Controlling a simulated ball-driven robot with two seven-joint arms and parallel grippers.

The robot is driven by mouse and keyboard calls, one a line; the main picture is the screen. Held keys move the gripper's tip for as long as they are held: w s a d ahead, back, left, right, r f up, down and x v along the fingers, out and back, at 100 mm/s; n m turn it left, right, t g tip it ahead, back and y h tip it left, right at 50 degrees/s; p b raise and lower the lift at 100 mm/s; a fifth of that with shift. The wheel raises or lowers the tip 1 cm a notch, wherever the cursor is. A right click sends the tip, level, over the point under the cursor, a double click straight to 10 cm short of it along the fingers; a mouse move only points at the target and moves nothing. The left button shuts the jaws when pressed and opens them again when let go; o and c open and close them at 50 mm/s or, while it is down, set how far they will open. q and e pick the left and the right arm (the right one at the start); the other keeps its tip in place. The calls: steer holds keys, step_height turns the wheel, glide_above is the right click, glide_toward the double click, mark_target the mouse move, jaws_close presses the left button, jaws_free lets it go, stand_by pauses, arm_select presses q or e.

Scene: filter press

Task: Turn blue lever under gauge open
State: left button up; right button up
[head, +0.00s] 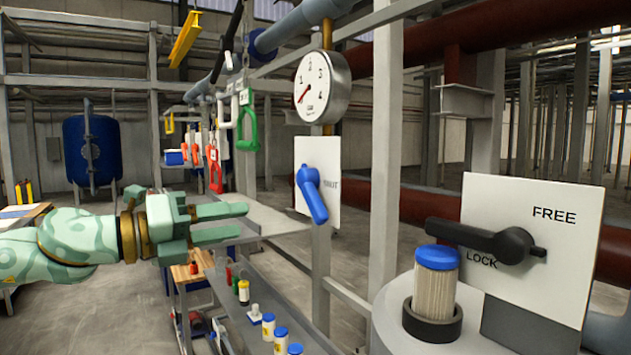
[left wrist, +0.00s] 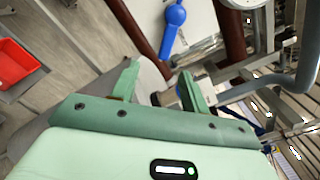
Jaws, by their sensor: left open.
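The blue lever (head: 312,194) sits on a white plate (head: 329,158) on a post, below the round gauge (head: 322,87). Its handle points down and slightly right from its pivot. The lever also shows in the left wrist view (left wrist: 173,28), beyond the fingertips. My left gripper (head: 248,221) is open and empty, to the left of the lever and a little lower, apart from it. Its two fingers also show in the left wrist view (left wrist: 158,80). My right gripper is not in view.
A grey shelf (head: 262,310) with several small bottles runs below my left gripper. Colored handles (head: 247,128) hang behind. A red bin (left wrist: 14,66) shows in the wrist view.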

mark_target(309, 203)
arm_select(q)
steer(key=shift+m, duration=0.3)
steer(key=p+x, duration=0.1)
steer(key=x, duration=0.3)
steer(key=r+p+x, duration=0.1)
steer(key=p+x, duration=0.1)
steer(key=x, duration=0.3)
steer(key=p+x, duration=0.1)
steer(key=x, duration=0.4)
steer(key=shift+s+d+r, duration=0.25)
steer(key=shift+d, duration=0.25)
steer(key=shift+w+d+f, duration=0.1)
steer(key=shift+w+d, duration=0.2)
steer(key=shift+d, duration=0.05)
steer(key=shift+c, duration=0.3)
jaws_close()
